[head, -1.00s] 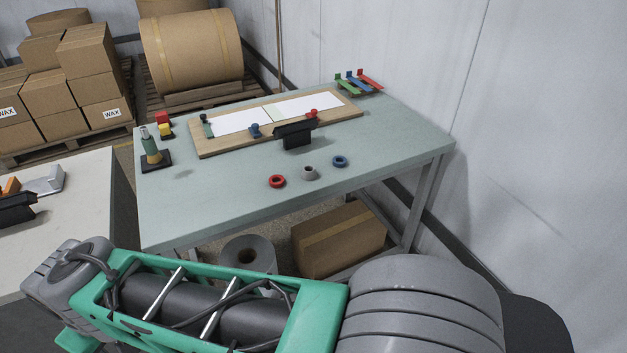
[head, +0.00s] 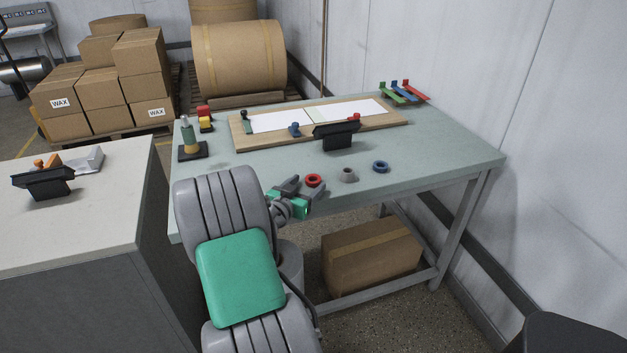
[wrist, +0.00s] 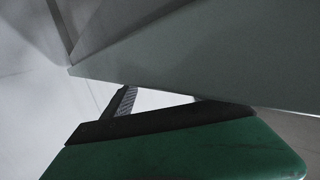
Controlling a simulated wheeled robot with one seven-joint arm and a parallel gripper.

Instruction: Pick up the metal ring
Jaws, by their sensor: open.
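The grey metal ring (head: 347,175) lies on the green-grey table (head: 450,150) near its front edge, between a red ring (head: 313,181) on its left and a blue ring (head: 381,167) on its right. My gripper (head: 304,189) is open at the table's front edge, left of the metal ring and close to the red ring. I cannot tell its exact height. The wrist view shows a green and dark part of my gripper and a plain grey-green surface; no ring shows there.
A black stand (head: 337,136) is behind the rings, in front of a wooden board (head: 245,140) with white sheets. A pale counter (head: 100,215) is at left, and a cardboard box (head: 370,257) sits below the table.

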